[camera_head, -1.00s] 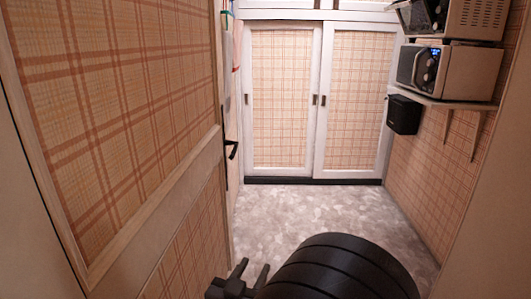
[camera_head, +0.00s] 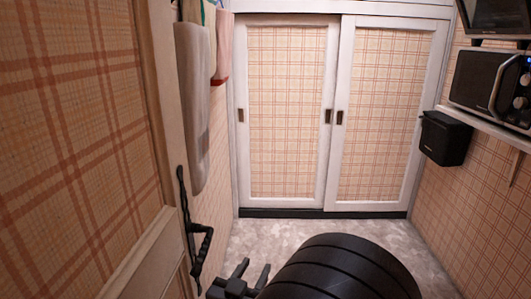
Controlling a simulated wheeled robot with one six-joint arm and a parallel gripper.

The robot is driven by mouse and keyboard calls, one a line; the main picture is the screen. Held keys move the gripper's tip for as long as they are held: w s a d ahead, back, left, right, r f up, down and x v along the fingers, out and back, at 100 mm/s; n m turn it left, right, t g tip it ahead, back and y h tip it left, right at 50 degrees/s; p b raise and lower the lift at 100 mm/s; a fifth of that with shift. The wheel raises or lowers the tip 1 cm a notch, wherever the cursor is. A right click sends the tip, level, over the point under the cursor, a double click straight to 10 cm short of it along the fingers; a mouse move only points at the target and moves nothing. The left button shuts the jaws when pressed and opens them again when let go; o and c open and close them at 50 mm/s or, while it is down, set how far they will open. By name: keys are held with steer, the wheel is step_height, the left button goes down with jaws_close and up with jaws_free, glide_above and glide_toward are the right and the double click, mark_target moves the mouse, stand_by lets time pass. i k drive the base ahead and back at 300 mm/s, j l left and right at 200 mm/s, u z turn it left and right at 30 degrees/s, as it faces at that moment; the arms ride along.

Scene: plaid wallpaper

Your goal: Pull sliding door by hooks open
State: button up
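A white-framed sliding door with plaid panels stands at the back of the room. Its left panel (camera_head: 286,110) and right panel (camera_head: 384,112) meet at the middle and look shut. Small dark recessed handles sit at the left panel's left edge (camera_head: 241,115) and right edge (camera_head: 327,116), and at the right panel's left edge (camera_head: 339,117). Hanging cloths (camera_head: 193,100) are at the left, by the open door. My gripper (camera_head: 255,271) is low in the picture, in front of the sliding door and well short of it. Its two dark fingers are apart with nothing visible between them.
An open plaid door (camera_head: 75,120) with a dark handle (camera_head: 196,235) stands close on the left. Microwaves (camera_head: 495,85) on a shelf (camera_head: 490,127) and a black box (camera_head: 445,138) are on the right wall. The grey floor (camera_head: 300,232) ahead is clear.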

mark_target(284, 65)
steer(key=i, duration=1.6)
steer(key=i+u, duration=0.1)
steer(key=i, duration=0.75)
steer(key=i+l+u, duration=0.1)
steer(key=i, duration=0.7)
steer(key=i+l+u, duration=0.2)
steer(key=i, duration=0.15)
steer(key=i+l+u, duration=0.25)
steer(key=i+j, duration=0.1)
steer(key=i, duration=0.05)
